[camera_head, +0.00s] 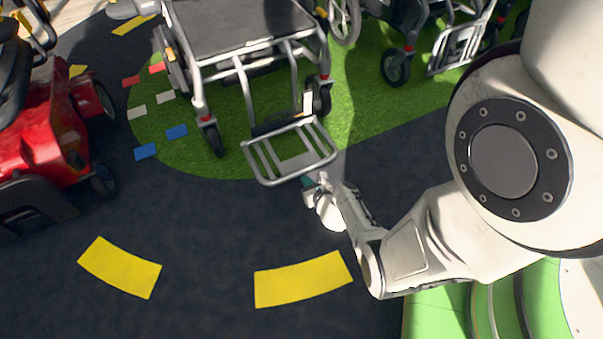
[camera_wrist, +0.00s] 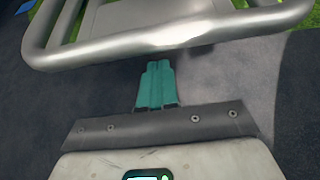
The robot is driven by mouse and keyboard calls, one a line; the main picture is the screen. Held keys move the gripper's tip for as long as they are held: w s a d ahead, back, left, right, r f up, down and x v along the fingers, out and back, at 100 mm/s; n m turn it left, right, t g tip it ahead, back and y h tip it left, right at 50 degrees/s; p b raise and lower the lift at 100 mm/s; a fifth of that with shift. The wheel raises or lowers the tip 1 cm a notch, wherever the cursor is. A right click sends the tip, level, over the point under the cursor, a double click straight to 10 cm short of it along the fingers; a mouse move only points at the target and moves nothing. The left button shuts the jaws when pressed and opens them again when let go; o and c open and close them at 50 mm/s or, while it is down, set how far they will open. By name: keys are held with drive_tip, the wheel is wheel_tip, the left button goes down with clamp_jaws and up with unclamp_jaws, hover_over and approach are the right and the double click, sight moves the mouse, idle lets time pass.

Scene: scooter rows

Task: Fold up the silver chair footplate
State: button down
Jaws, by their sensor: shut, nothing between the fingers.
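The silver chair footplate (camera_head: 264,162) is a tubular frame folded down at the front of a wheelchair (camera_head: 245,45) with a dark seat, in the head view. Its near tube (camera_wrist: 170,38) spans the top of the wrist view. My gripper (camera_head: 306,181) is just in front of the footplate's near edge. In the wrist view its teal fingers (camera_wrist: 157,75) are together and empty, pointing toward the tube. Their tips look close below the tube. I cannot tell whether they touch it.
A red scooter (camera_head: 45,130) stands at the left. Another wheelchair (camera_head: 420,35) with a raised-looking footplate (camera_head: 462,45) stands at the back right. Green turf lies under the chairs. Dark floor with yellow marks (camera_head: 303,280) is clear in front.

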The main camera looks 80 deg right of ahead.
sight(302, 166)
drive_tip(key=shift+w+d, duration=1.4)
drive_tip(key=shift+d, duration=0.25)
drive_tip(key=shift+r, duration=0.1)
drive_tip(key=shift+s+r+p, duration=0.1)
drive_tip(key=shift+r+p, duration=1.6)
drive_tip(key=shift+r, duration=0.25)
drive_tip(key=shift+r, duration=0.1)
wheel_tip(302, 166, up, 4)
drive_tip(key=p, duration=0.3)
drive_tip(key=shift+f+p, duration=0.2)
drive_tip(key=shift+p, duration=0.15)
drive_tip(key=shift+d, duration=0.1)
drive_tip(key=shift+w, duration=0.2)
